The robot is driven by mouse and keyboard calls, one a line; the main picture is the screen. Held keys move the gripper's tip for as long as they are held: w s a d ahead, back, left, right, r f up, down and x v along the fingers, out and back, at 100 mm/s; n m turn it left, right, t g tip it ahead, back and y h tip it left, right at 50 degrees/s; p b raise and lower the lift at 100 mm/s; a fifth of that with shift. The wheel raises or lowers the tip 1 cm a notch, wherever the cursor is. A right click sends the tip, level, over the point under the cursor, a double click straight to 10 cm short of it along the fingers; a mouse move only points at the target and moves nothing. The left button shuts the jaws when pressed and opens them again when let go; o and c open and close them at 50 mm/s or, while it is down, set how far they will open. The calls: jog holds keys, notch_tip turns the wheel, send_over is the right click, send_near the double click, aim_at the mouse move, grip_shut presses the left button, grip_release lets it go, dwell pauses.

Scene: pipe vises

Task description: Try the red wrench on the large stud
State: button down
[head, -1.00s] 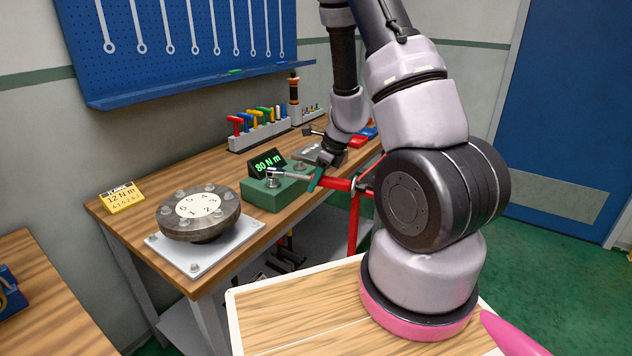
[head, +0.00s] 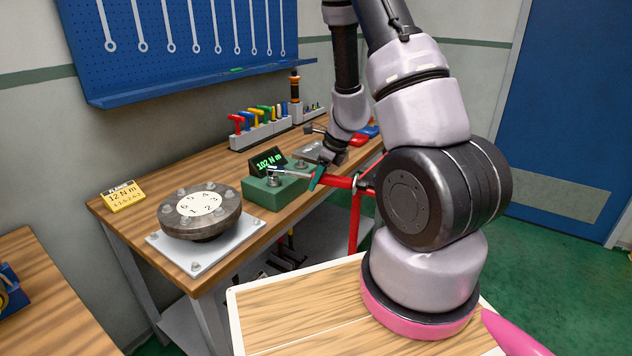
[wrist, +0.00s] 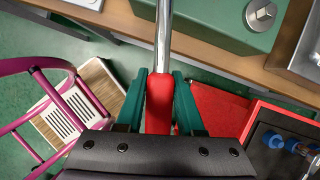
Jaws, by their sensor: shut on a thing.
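My gripper (wrist: 160,105) is shut on the red wrench (wrist: 160,100), with green fingers on either side of its red handle. In the head view the wrench (head: 337,181) reaches left from the green fingers (head: 317,179), and its steel shaft lies over the green test block (head: 262,196). The wrench's end is at the block's left stud (head: 274,182); I cannot tell how fully it sits there. The display (head: 269,161) on the block reads 102 N m. In the wrist view another stud (wrist: 262,14) is free, and the wrench's far end is out of frame.
A round flange (head: 199,211) with numbered bolts stands on a plate at the bench's front left, beside a yellow 12 N m card (head: 123,197). A rack of coloured-handled tools (head: 258,130) stands behind. A red cart (wrist: 213,105) is below the bench edge.

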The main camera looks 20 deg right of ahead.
jog(key=shift+w+d+n, duration=0.35)
jog(key=shift+w+n, duration=0.15)
jog(key=shift+r, duration=0.1)
jog(key=shift+r, duration=2.45)
